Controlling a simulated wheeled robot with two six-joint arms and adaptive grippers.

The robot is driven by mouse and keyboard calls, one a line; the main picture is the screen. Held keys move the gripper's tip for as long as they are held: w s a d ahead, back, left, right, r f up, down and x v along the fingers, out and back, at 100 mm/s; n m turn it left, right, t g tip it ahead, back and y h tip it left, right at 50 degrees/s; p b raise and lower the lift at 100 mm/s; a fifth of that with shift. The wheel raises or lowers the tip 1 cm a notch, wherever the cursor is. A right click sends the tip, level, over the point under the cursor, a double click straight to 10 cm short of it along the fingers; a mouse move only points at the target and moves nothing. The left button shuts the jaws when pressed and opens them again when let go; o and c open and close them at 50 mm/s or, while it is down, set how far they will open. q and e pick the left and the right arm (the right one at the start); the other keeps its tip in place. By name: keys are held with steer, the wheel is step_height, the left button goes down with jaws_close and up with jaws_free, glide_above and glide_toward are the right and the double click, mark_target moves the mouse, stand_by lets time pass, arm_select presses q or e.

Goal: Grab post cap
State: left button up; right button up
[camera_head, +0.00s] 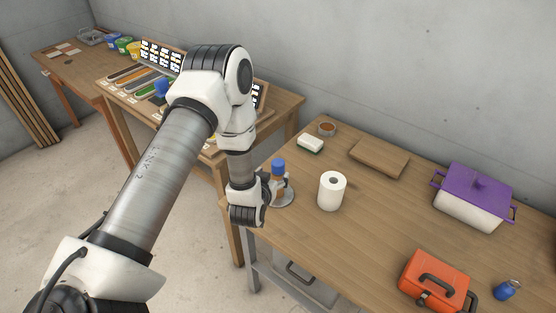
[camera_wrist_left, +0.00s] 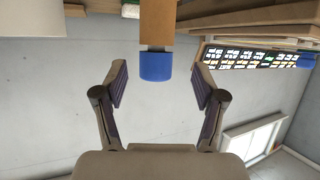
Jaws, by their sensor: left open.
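A blue post cap (camera_head: 278,163) sits on top of a short upright wooden post on a round grey base (camera_head: 285,200), near the left edge of the workbench. My left gripper (camera_head: 274,183) is beside the post, a little below the cap in the head view, partly hidden by its own wrist. In the left wrist view the picture is upside down. There the blue cap (camera_wrist_left: 157,66) and the wooden post (camera_wrist_left: 157,25) are centred between the open fingers of the left gripper (camera_wrist_left: 159,76). No finger visibly touches the cap. My right gripper is not in view.
A white paper roll (camera_head: 332,191) stands close to the right of the post. The workbench also holds a sponge (camera_head: 310,144), a board (camera_head: 379,158), a purple-lidded pot (camera_head: 473,196), an orange toolbox (camera_head: 435,281) and a blue object (camera_head: 507,290). The bench middle is clear.

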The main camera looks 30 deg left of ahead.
mark_target(276, 168)
arm_select(q)
steer(key=shift+w+a+r+p, duration=0.2)
steer(key=shift+w+p, duration=0.05)
steer(key=shift+w, duration=0.15)
steer(key=shift+w+a+r+p, duration=0.15)
steer(key=shift+w+p, duration=0.1)
steer(key=shift+w, duration=0.15)
steer(key=shift+w+d+r+p, duration=0.1)
steer(key=shift+w+d+p, duration=0.1)
steer(key=shift+w+p, duration=0.5)
steer(key=shift+w, duration=0.2)
steer(key=shift+w+a+f, duration=0.25)
steer(key=shift+w+f, duration=0.05)
steer(key=shift+f, duration=0.2)
steer(key=shift+w+a+f, duration=0.1)
steer(key=shift+a+f, duration=0.05)
steer(key=c, duration=0.9)
steer(key=shift+s+d+r, duration=0.2)
steer(key=shift+r, duration=0.05)
steer(key=shift+c, duration=0.6)
steer(key=shift+f, duration=0.1)
steer(key=shift+w, duration=0.1)
